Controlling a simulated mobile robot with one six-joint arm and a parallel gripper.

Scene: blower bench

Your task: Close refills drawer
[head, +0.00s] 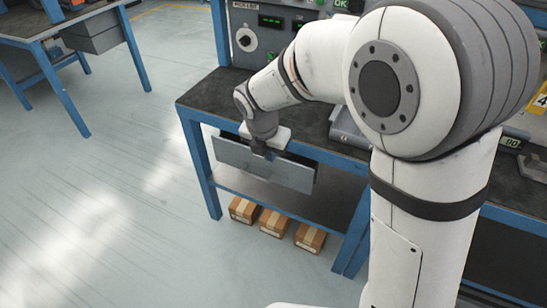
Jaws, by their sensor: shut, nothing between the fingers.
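The refills drawer, which I take to be the grey drawer (285,173) under the near left end of the blue bench, stands partly pulled out. Its front panel is apart from the bench edge, and a dark gap shows behind it at the left. My gripper (260,155) is shut at the top edge of the drawer front, left of its middle, with nothing seen between the fingers. I cannot tell whether the fingers touch the panel. My arm hides part of the bench above the drawer. No label shows on the drawer.
The dark bench top (205,97) has blue legs and a lower shelf. Several cardboard boxes, one at the left (243,210), stand below it. A control panel (262,35) stands at the back. Another blue table (35,25) is at the upper left. The floor at left is clear.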

